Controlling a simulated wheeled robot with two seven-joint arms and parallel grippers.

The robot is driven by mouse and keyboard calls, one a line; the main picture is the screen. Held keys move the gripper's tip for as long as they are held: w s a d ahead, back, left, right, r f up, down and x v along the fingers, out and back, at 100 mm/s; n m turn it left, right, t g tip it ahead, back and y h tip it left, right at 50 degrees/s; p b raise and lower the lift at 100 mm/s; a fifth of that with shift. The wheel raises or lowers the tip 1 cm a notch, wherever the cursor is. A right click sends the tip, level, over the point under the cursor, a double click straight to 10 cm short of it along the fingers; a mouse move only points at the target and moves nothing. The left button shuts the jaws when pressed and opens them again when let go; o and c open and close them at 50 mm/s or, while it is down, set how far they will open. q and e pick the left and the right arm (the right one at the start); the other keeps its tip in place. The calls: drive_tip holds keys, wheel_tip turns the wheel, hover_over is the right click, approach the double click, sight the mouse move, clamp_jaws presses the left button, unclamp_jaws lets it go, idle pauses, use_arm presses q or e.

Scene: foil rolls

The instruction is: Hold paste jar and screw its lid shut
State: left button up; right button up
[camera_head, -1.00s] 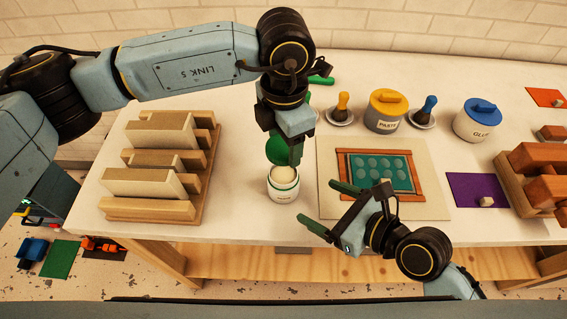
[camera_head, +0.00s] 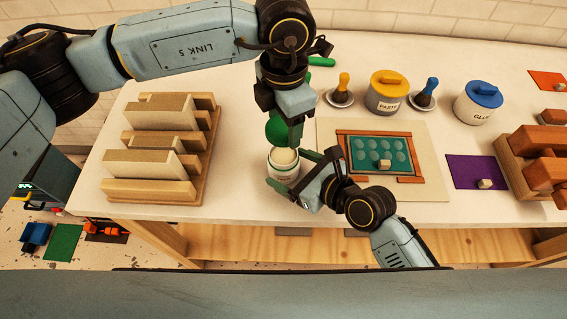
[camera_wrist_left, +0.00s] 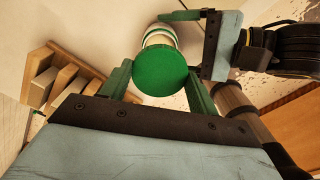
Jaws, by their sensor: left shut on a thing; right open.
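An open white jar (camera_head: 283,172) with green bands and pale contents stands upright at the table's front; its label is unreadable. My left gripper (camera_head: 290,135) points down above it, shut on a round green lid (camera_head: 276,127). In the left wrist view, the lid (camera_wrist_left: 161,72) sits between the fingers and covers much of the jar (camera_wrist_left: 158,37). The lid looks apart from the jar's mouth. My right gripper (camera_head: 297,172) is open at the jar's right side, its fingers on either side of it; I cannot tell whether they touch it.
A wooden rack with blocks (camera_head: 160,150) stands left. A mat with a framed teal panel (camera_head: 378,154) lies right. Behind are a yellow-lidded jar marked PASTE (camera_head: 386,100), a blue-lidded jar (camera_head: 475,110) and brushes in dishes. Blocks in a wooden tray (camera_head: 515,180) stand far right.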

drive_tip(key=shift+x, duration=1.4)
drive_tip(key=c, duration=1.3)
use_arm(q)
hover_over(283, 157)
drive_tip(key=shift+f, duration=2.5)
drive_tip(key=shift+f, duration=0.85)
drive_tip(key=shift+f, duration=0.55)
